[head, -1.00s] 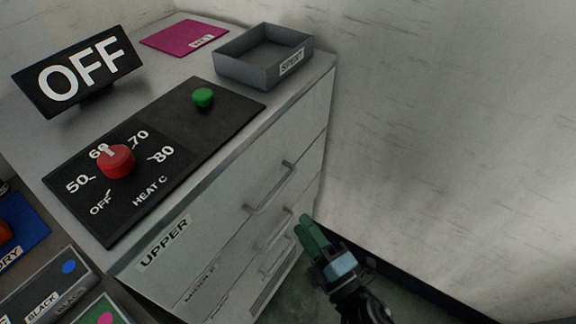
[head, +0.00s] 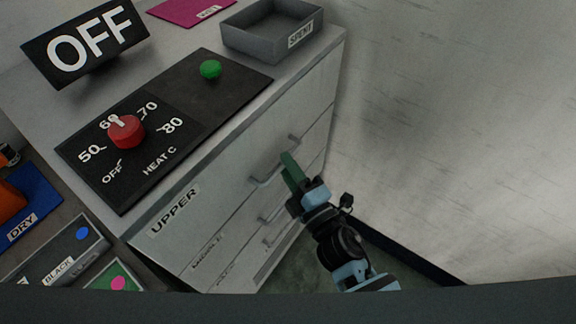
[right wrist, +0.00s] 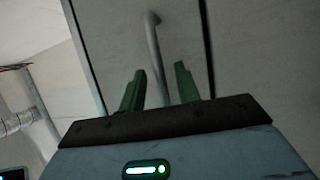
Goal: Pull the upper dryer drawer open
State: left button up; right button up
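The upper dryer drawer (head: 225,172) is the top drawer of the white cabinet, labelled UPPER, and it looks closed. Its bar handle (head: 268,180) is at the right part of its front. My right gripper (head: 289,168) has its green fingers at this handle. In the right wrist view, the two green fingers (right wrist: 158,88) are apart and the handle bar (right wrist: 156,60) runs between them. I cannot tell whether they touch it. My left gripper is not in view.
Lower drawers with handles (head: 272,213) sit just below. On the cabinet top are a control panel with a red knob (head: 126,132) and green button (head: 210,70), an OFF sign (head: 85,42) and a grey SPENT tray (head: 270,42). A wall (head: 440,130) stands close on the right.

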jog(key=shift+w+a, duration=0.1)
jog(key=shift+c, duration=0.4)
grip_shut()
